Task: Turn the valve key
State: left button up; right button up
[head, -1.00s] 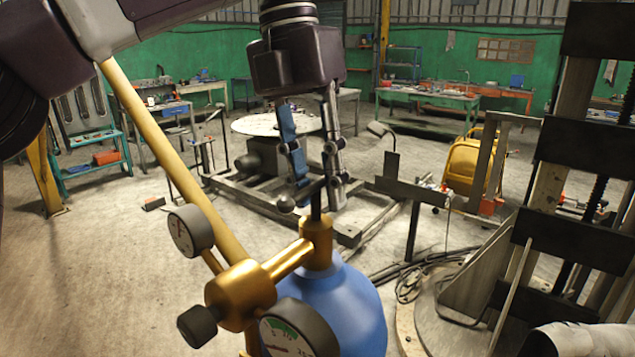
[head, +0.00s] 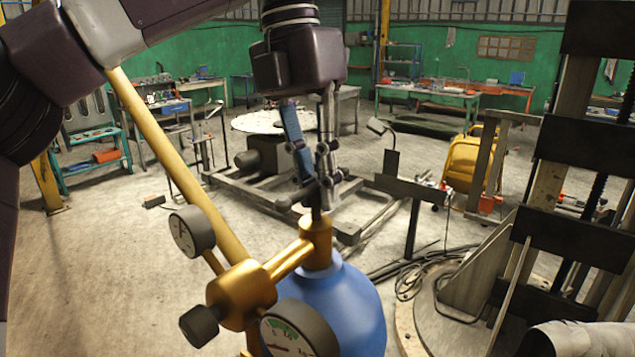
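The valve key is a dark stem with a crossbar ending in a round knob (head: 284,204). It stands upright on the brass valve (head: 316,238) atop a blue gas cylinder (head: 345,305). My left gripper (head: 319,184) points down over the key from above. Its fingers are drawn together around the crossbar at the top of the stem and hide most of the bar. The knob sticks out to the left of the fingers. My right gripper is not in view.
A brass regulator (head: 241,295) with a rear gauge (head: 190,231), a front gauge (head: 298,332) and a black knob (head: 199,325) juts left from the valve. A dark steel column frame (head: 580,145) stands at the right. Open concrete floor lies at the left.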

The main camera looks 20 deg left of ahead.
pick_arm(q)
jog(key=o, duration=0.3)
jog(key=shift+o, duration=0.2)
notch_tip(320, 180, up, 7)
jog(key=a, duration=0.1)
jog(key=shift+w+a+r, duration=0.15)
jog(key=shift+w+a, duration=0.05)
jog(key=shift+w, duration=0.05)
dwell(0.7)
